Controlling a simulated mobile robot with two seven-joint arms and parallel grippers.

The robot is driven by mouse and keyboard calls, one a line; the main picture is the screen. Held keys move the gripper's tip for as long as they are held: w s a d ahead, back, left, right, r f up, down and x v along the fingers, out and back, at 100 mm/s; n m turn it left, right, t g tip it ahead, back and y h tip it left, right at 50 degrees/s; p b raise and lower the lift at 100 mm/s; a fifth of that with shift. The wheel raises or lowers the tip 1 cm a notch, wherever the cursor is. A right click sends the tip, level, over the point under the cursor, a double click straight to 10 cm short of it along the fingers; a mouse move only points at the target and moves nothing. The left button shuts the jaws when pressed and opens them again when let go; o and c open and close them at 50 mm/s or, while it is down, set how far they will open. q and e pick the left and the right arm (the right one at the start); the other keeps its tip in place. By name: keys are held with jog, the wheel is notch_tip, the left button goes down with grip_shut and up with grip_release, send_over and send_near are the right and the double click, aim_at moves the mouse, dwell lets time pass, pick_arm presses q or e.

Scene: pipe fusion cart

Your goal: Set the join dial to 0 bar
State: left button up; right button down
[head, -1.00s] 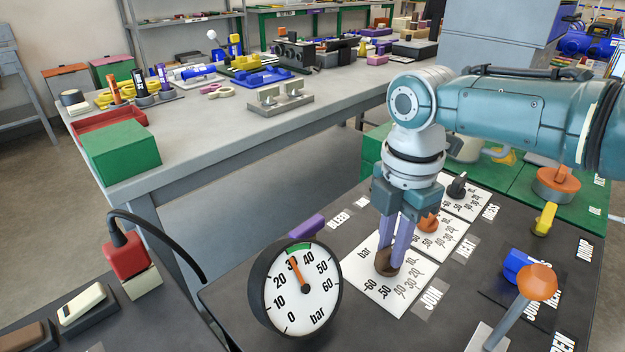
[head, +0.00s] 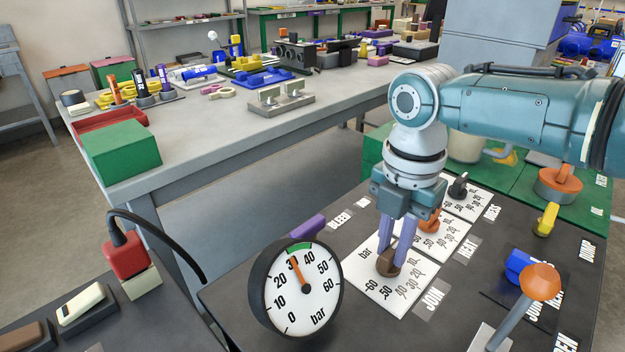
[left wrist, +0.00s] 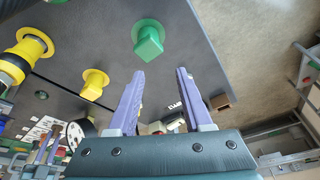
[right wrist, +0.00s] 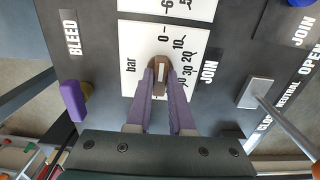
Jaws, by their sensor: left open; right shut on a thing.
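The join dial (head: 388,264) is a small brown knob on a white plate with a printed bar scale, beside the label JOIN. In the right wrist view the dial (right wrist: 160,72) stands between my finger ends, its long side roughly toward the 0 mark. My right gripper (head: 394,256) is shut on it from above; the fingers hide part of the knob, so its exact setting is unclear. My left gripper (left wrist: 160,72) is open and empty, seen only in the left wrist view. A round bar gauge (head: 318,302) has its orange needle near 30.
Two similar dials, an orange one (head: 430,222) and a black one (head: 458,187), stand behind. An orange-balled lever (head: 540,282) and a blue knob (head: 518,265) are at right. A purple handle (head: 307,228) stands behind the gauge. A grey workbench with parts lies beyond.

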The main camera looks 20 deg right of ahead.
aim_at(392, 250)
jog(key=c, duration=0.8)
grip_release()
jog(key=shift+r, duration=0.1)
pick_arm(q)
jog(key=shift+r, duration=0.2)
pick_arm(e)
jog(key=shift+r, duration=0.3)
pick_arm(q)
notch_tip(392, 250, up, 2)
jog(key=p, duration=0.3)
jog(key=shift+d+r, duration=0.1)
jog(key=shift+r, duration=0.15)
pick_arm(e)
notch_tip(392, 250, up, 9)
jog(key=shift+r, duration=0.15)
jog(key=shift+a, duration=0.1)
